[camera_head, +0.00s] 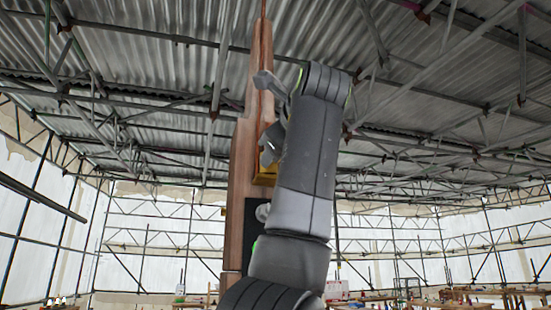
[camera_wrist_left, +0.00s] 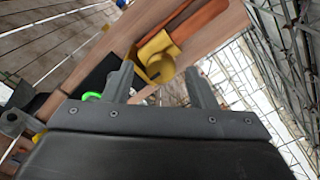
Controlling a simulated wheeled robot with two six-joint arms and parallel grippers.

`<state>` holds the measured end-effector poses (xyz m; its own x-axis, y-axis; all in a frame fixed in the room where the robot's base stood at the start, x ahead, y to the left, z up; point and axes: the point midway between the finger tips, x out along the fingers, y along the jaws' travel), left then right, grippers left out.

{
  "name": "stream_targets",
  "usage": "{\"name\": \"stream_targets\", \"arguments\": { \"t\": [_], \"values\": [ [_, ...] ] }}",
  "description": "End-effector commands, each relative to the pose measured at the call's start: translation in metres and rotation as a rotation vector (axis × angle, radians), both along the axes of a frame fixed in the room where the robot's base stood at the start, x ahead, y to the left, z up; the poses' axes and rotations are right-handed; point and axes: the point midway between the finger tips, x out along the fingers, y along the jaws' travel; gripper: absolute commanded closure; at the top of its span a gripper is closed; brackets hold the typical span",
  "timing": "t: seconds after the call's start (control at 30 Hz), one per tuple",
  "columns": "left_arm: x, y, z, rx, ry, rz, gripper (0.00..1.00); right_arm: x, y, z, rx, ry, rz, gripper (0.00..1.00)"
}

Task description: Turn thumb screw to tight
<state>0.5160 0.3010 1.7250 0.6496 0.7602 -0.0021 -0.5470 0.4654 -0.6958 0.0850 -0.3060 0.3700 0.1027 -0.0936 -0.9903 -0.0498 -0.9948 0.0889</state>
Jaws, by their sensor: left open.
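The thumb screw (camera_wrist_left: 160,68) is a round brass-coloured knob on a yellow bracket (camera_wrist_left: 155,46). The bracket sits on the tapered wooden spire (camera_wrist_left: 118,38), beside a copper-orange rod (camera_wrist_left: 200,24). In the head view the spire (camera_head: 243,165) stands upright and the yellow bracket (camera_head: 265,174) shows partly behind my left arm; I cannot make out the screw there. My left gripper (camera_head: 267,110) is open in front of the spire. In the left wrist view its fingers (camera_wrist_left: 161,86) are apart, with the knob between and beyond the tips. Contact cannot be told. My right gripper is not in view.
A dark panel (camera_head: 256,232) with a pale round part is on the lower spire, close to my arm. Scaffold tubes (camera_head: 215,80) hang under the corrugated roof (camera_head: 150,50). Wooden tables (camera_head: 480,292) stand far behind. The space left of the spire looks open.

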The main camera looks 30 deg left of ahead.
Motion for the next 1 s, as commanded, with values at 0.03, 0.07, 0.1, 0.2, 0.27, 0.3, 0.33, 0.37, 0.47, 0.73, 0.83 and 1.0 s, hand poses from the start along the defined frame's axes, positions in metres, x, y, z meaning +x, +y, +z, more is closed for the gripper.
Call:
{"name": "stream_targets", "arguments": {
  "t": [0.03,0.07,0.1,0.2,0.27,0.3,0.33,0.37,0.47,0.73,0.83,1.0],
  "values": [
    [-0.009,-0.011,-0.002,0.002,-0.003,-0.002,0.48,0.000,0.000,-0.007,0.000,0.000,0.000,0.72],
    [-0.014,-0.017,-0.003,0.003,-0.003,-0.003,0.48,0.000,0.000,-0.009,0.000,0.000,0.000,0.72],
    [-0.021,-0.025,-0.003,0.002,-0.003,-0.004,0.48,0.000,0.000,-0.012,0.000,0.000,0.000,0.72],
    [-0.037,-0.044,-0.002,0.002,-0.003,-0.002,0.48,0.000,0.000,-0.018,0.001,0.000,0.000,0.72],
    [-0.046,-0.056,-0.002,0.003,-0.002,-0.004,0.48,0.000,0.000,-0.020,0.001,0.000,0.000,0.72],
    [-0.053,-0.063,-0.002,0.002,-0.002,-0.003,0.48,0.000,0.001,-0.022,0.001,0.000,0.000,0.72],
    [-0.057,-0.068,-0.002,0.001,-0.001,-0.001,0.48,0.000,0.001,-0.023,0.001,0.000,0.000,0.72],
    [-0.062,-0.073,-0.002,0.002,-0.001,-0.002,0.48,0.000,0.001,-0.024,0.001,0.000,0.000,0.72],
    [-0.074,-0.087,-0.002,0.001,0.000,-0.001,0.48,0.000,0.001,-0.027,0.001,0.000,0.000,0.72],
    [-0.092,-0.108,-0.001,0.000,0.002,0.000,0.48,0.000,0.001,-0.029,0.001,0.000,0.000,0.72],
    [-0.093,-0.110,-0.001,0.000,0.002,0.000,0.48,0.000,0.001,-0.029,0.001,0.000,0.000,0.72],
    [-0.093,-0.109,0.000,-0.001,0.002,0.001,0.48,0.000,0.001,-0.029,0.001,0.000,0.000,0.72]
  ]
}}
